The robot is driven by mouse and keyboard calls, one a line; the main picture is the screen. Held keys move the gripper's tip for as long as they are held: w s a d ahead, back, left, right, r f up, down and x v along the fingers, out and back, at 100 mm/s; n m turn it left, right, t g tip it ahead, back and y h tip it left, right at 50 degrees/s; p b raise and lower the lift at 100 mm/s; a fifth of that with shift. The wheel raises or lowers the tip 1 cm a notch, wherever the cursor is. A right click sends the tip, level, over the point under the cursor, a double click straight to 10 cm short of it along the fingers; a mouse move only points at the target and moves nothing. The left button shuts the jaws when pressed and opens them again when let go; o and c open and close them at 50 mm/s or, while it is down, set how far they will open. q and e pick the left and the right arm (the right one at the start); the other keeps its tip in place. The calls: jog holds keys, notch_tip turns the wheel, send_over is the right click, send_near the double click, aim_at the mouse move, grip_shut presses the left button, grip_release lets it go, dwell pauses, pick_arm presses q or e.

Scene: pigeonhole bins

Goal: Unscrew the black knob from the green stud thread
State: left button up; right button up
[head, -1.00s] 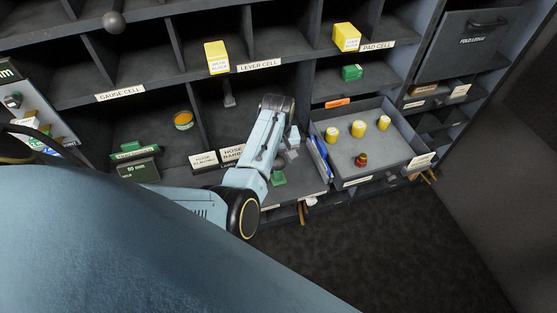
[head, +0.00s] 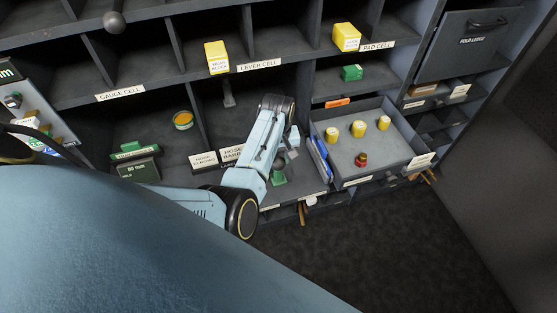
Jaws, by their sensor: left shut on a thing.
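The green stud base (head: 279,177) sits on the floor of the low middle bin, near its front edge. My left arm reaches in from the left, and my left gripper (head: 287,157) is just above the green base. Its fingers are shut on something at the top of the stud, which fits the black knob. The knob and the thread are small and mostly hidden by the fingers, so I cannot tell how far the knob sits on the thread. My right gripper is not in view.
An open grey tray (head: 378,175) with several yellow-topped pieces and a red piece (head: 361,160) stands right of the gripper. A blue item (head: 318,150) lies along its left side. Dividers and label cards, such as the hose card (head: 203,160), border the bin.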

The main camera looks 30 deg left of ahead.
aim_at(278, 159)
pick_arm(q)
jog(key=n, duration=0.4)
jog(key=shift+r+p, duration=1.05)
jog(key=shift+p, duration=0.2)
jog(key=shift+r+p, duration=0.95)
jog(key=shift+r, duration=1)
